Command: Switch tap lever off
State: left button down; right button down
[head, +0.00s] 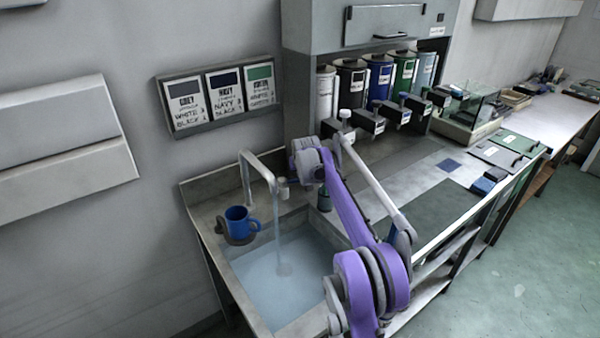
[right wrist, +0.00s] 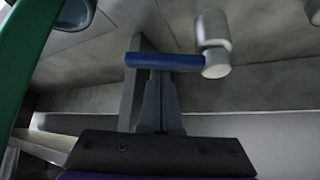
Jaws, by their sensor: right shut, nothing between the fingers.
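The grey tap (head: 247,165) stands at the back of the sink, and a stream of water (head: 278,235) falls from its spout into the basin. In the right wrist view the blue tap lever (right wrist: 165,61) sticks out to the left from a grey round valve (right wrist: 215,62). The valve also shows small beside the spout in the head view (head: 283,189). My right gripper (right wrist: 155,90) is shut and empty, its tips right at the lever. I cannot tell whether they touch it. In the head view my right arm mostly hides the gripper. My left gripper is not in view.
The sink (head: 235,262) holds water. A blue mug (head: 240,224) stands on the sink's left ledge. Paint canisters (head: 380,80) with dispensers stand along the back of the counter.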

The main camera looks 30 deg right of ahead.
jog(key=shift+s+a+m+h, duration=0.15)
jog(key=shift+s+m+h, duration=0.15)
jog(key=shift+m, duration=0.2)
jog(key=shift+s, duration=0.25)
jog(key=shift+s+a, duration=0.65)
jog(key=shift+s, duration=0.15)
jog(key=shift+s+a+p, duration=0.3)
jog(key=shift+s+a, duration=0.1)
jog(key=shift+a, duration=0.25)
jog(key=shift+s+a+p, duration=0.25)
jog(key=shift+s+a, duration=0.15)
jog(key=shift+a, duration=0.25)
jog(key=shift+a+f+g, duration=0.1)
jog(key=shift+a+g, duration=0.15)
jog(key=shift+g, duration=0.05)
